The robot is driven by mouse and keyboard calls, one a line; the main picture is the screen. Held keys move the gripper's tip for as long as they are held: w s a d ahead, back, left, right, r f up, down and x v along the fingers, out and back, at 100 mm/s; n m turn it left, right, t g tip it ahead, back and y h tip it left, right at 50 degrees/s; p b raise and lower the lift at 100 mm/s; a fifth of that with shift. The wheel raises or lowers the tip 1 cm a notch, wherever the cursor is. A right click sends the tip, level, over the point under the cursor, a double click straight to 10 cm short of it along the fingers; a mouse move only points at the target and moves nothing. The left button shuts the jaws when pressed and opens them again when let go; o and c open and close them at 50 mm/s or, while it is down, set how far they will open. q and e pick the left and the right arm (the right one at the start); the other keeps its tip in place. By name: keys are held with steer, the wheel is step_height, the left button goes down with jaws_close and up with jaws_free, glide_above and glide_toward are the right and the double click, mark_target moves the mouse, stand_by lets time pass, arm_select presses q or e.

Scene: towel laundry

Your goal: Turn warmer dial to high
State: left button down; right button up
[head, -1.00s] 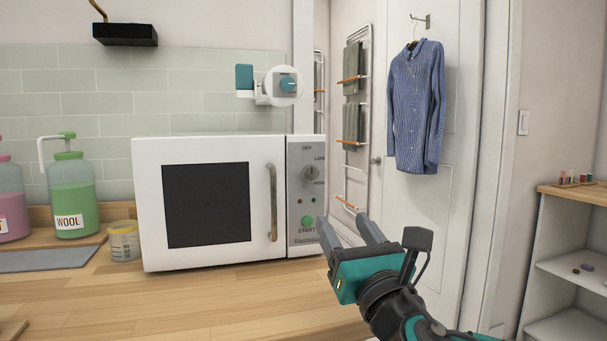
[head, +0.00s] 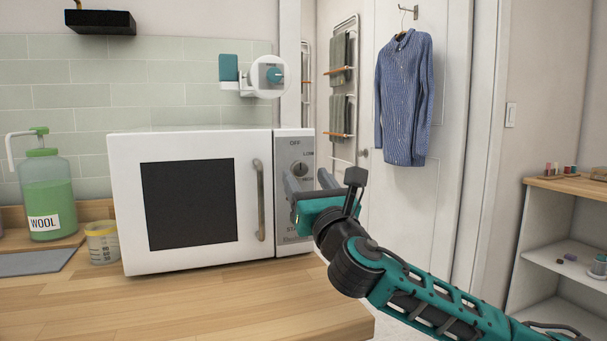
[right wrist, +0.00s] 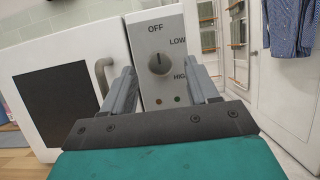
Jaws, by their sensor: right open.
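The white warmer (head: 190,140) stands on the wooden counter with its door closed. Its grey control panel (head: 293,142) is on the right side of its front. The round grey dial (head: 299,170) sits near the top of the panel, and shows larger in the right wrist view (right wrist: 159,63), with OFF, LOW and HIGH marked around it. Its pointer looks turned up toward OFF. My right gripper (head: 308,180) is open and empty in front of the panel. In the right wrist view its fingers (right wrist: 161,85) stand either side of the dial, apart from it. My left gripper is out of view.
The warmer's door handle (head: 259,200) is just left of the panel. A green WOOL bottle (head: 48,195) and a small cup (head: 102,243) stand left of the warmer. A drying rack (head: 343,90) and a hanging blue shirt (head: 404,100) are behind at the right.

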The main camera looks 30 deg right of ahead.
mark_target(298, 169)
steer(key=shift+x, duration=1.15)
steer(key=shift+w, duration=0.1)
steer(key=c, duration=1)
